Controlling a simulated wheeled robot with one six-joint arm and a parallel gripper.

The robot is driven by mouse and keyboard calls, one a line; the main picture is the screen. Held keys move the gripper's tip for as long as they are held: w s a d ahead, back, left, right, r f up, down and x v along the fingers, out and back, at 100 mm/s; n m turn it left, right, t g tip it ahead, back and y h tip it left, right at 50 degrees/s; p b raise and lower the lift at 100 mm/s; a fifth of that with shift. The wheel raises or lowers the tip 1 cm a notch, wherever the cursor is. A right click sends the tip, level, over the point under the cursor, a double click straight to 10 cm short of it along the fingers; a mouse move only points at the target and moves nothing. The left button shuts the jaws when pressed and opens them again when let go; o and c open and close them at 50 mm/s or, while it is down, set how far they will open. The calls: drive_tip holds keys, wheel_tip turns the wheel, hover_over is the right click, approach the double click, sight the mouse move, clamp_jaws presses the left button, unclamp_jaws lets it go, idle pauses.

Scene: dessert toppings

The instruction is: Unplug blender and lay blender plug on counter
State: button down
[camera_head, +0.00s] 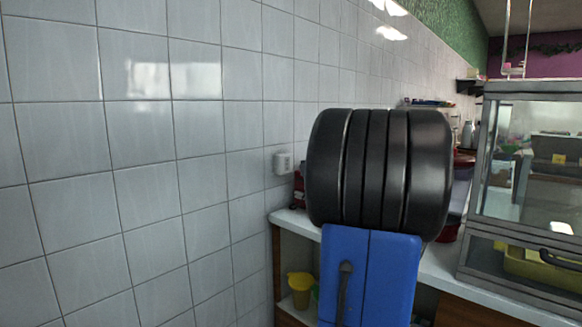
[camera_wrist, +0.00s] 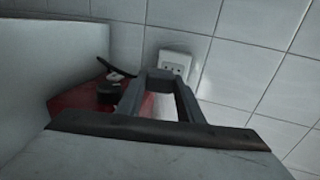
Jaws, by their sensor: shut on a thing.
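In the wrist view, my gripper (camera_wrist: 159,88) is shut on a small dark block, which looks like the blender plug (camera_wrist: 160,76). The plug is in front of the lower left of a white wall outlet (camera_wrist: 176,63). Dark holes show on the outlet's face, and I cannot tell whether the plug touches it. A red body with black parts, likely the blender (camera_wrist: 72,100), lies left of the fingers. In the head view, the outlet (camera_head: 283,162) is on the tiled wall, and a sliver of red (camera_head: 299,188) shows below it. My arm hides the gripper and plug there.
The white counter (camera_head: 290,219) runs along the wall, mostly behind my arm. A yellow cup (camera_head: 300,281) stands on the shelf below. A glass display case (camera_head: 533,165) stands at the right. A dark cord (camera_wrist: 117,69) curves beside the red body.

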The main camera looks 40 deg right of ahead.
drive_tip(key=shift+s+a+g, duration=0.1)
drive_tip(key=shift+s+g, duration=0.35)
drive_tip(key=shift+g, duration=0.5)
drive_tip(key=shift+s+a+g, duration=0.1)
drive_tip(key=shift+s+g, duration=0.3)
drive_tip(key=shift+g, duration=0.55)
drive_tip(key=s+a, duration=0.2)
drive_tip(key=s, duration=0.1)
drive_tip(key=shift+s+a, duration=0.15)
drive_tip(key=shift+s, duration=0.1)
drive_tip(key=shift+f, duration=0.1)
drive_tip(key=shift+f, duration=6.55)
drive_tip(key=c, duration=1.2)
unclamp_jaws()
drive_tip(key=shift+o, duration=0.2)
drive_tip(key=shift+f, duration=0.1)
drive_tip(key=shift+f, duration=0.1)
